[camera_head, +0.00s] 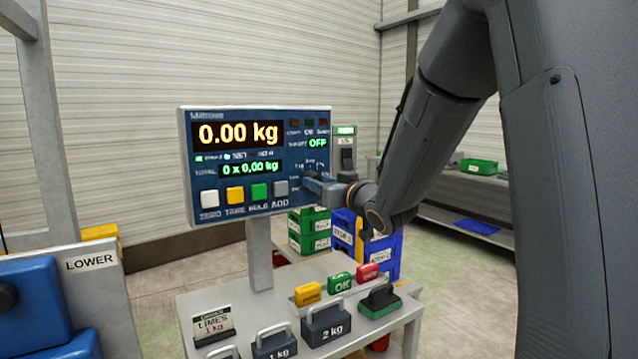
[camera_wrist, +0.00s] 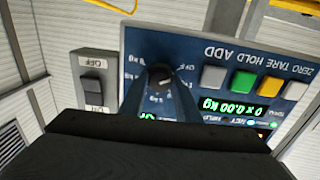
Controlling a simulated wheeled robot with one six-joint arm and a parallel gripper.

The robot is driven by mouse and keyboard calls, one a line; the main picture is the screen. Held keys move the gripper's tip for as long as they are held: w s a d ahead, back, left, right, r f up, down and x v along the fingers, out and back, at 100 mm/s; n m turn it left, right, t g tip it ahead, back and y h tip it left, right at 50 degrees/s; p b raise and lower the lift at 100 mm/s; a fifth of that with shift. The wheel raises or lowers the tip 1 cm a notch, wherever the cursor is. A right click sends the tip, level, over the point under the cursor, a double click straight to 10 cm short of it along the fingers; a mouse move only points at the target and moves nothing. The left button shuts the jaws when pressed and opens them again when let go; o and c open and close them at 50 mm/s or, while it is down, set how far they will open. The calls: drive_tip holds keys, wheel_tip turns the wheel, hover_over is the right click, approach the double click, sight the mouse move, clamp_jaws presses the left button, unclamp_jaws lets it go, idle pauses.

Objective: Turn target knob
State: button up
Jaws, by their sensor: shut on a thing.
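The target knob (camera_wrist: 160,76) is a dark round dial with a light pointer mark on the blue scale panel (camera_head: 221,140). Weight labels ring it. In the wrist view, which shows the panel upside down, my gripper (camera_wrist: 161,88) has its fingers on both sides of the knob and is shut on it. In the head view my gripper (camera_head: 313,182) reaches the panel's lower right from the right and mostly hides the knob. The target readout (camera_head: 317,143) shows OFF in green. The large display (camera_head: 238,133) reads 0.00 kg.
White, orange, green and grey buttons (camera_head: 259,192) sit left of the knob. A grey box with a rocker switch (camera_head: 347,158) is just right of the panel. Below, a table (camera_head: 245,301) holds weights, coloured blocks and a stamp. Blue and green crates stand behind.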

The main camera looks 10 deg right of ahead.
drive_tip(key=shift+r, duration=0.15)
drive_tip(key=m+p, duration=0.5)
drive_tip(key=m, duration=0.2)
drive_tip(key=shift+w+r+m, duration=0.1)
drive_tip(key=shift+r+m, duration=0.05)
drive_tip(key=shift+m, duration=0.15)
drive_tip(key=shift+p, duration=0.35)
idle(0.3)
drive_tip(key=o, duration=0.9)
drive_tip(key=shift+o, duration=0.7)
drive_tip(key=shift+w, duration=0.1)
drive_tip(key=shift+f, duration=0.2)
